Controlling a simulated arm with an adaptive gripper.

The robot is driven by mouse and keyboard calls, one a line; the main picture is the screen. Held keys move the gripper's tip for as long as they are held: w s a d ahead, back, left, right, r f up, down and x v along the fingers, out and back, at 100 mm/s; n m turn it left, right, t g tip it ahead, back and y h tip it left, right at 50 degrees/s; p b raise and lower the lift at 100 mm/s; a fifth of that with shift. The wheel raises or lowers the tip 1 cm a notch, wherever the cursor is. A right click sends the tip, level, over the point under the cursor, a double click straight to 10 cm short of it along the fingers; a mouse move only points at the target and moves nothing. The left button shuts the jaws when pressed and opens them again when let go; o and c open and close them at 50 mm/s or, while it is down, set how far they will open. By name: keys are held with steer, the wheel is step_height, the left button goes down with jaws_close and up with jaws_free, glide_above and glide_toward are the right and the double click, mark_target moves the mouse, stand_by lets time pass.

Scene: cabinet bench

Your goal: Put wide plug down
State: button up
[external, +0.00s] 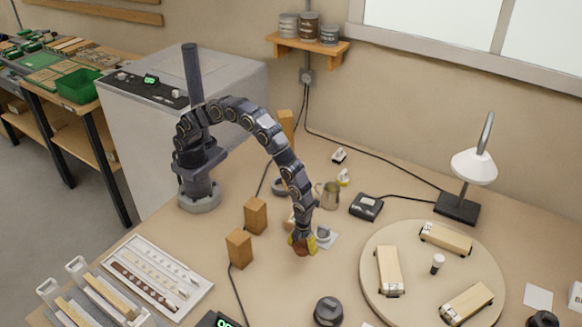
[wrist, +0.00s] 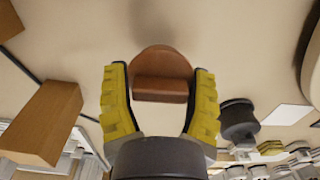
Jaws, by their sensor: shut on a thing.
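My gripper (external: 303,243) points down over the bench, with its yellow fingers (wrist: 160,98) shut on a reddish-brown wide plug. In the wrist view the plug (wrist: 161,76) sits between the two fingertips, with a rounded disc-like part behind a thicker block-like part. In the external view only a small brown part of the plug (external: 298,246) shows, low between the fingers. It is close to the bench top (external: 290,290), but I cannot tell whether it touches it.
Two wooden blocks (external: 255,216) (external: 239,248) stand left of my gripper, with a cable beside them. A metal jug (external: 328,194) and a small pale pad (external: 326,239) are close behind and right. A round board (external: 410,293) holds wooden vehicles. A dark round object (external: 328,311) is in front.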

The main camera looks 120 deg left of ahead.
mark_target(305, 262)
steer(key=shift+w+f, duration=0.55)
steer(key=shift+f, duration=1.6)
steer(key=shift+f, duration=0.15)
steer(key=o, duration=0.9)
